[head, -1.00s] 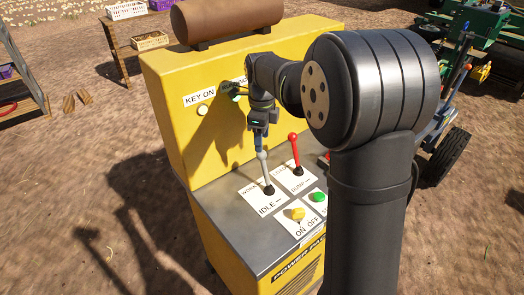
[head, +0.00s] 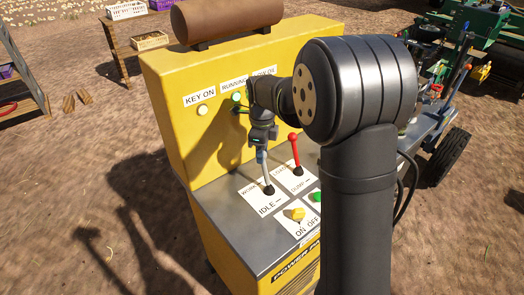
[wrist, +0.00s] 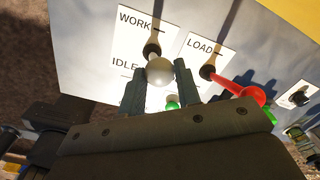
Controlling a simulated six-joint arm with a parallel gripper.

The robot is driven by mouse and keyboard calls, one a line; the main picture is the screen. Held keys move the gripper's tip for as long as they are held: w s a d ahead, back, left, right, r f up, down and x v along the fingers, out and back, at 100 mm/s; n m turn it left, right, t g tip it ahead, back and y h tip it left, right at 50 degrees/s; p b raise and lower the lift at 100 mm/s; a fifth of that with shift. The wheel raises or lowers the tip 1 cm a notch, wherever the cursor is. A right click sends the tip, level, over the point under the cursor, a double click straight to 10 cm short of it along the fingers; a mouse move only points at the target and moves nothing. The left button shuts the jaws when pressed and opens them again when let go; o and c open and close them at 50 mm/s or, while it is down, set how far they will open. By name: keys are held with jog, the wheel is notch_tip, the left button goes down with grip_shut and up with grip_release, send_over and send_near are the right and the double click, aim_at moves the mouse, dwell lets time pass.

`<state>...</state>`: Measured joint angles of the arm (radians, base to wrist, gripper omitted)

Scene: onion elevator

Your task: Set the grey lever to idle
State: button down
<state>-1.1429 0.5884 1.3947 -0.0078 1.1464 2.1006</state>
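The grey lever (head: 267,180) stands on the yellow machine's grey top, on a white card marked WORK and IDLE. Its stem rises from a dark boot and leans slightly toward the back panel. Its pale round knob (wrist: 159,71) shows in the wrist view; in the head view my gripper mostly covers it. My gripper (head: 262,155) points down at the knob from above. In the wrist view my gripper (wrist: 160,84) has its two fingers apart, one on each side of the knob, with gaps visible. I cannot tell whether either finger touches it.
A red-knobbed lever (head: 294,150) stands close to the right, on a card marked LOAD. A yellow button (head: 298,213) and a green button (head: 316,196) sit nearer the front edge. The yellow back panel (head: 185,75) rises behind the levers.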

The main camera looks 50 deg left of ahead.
jog(key=shift+d+r+y, duration=0.2)
jog(key=shift+d+y, duration=0.2)
jog(key=shift+d, duration=0.3)
jog(key=d+f+y, duration=0.1)
jog(key=d+y, duration=0.2)
jog(key=d, duration=0.4)
jog(key=shift+d, duration=0.4)
jog(key=shift+d+f, duration=0.1)
jog(key=c, duration=1.1)
grip_release()
jog(key=shift+o, duration=0.2)
jog(key=shift+r, duration=0.25)
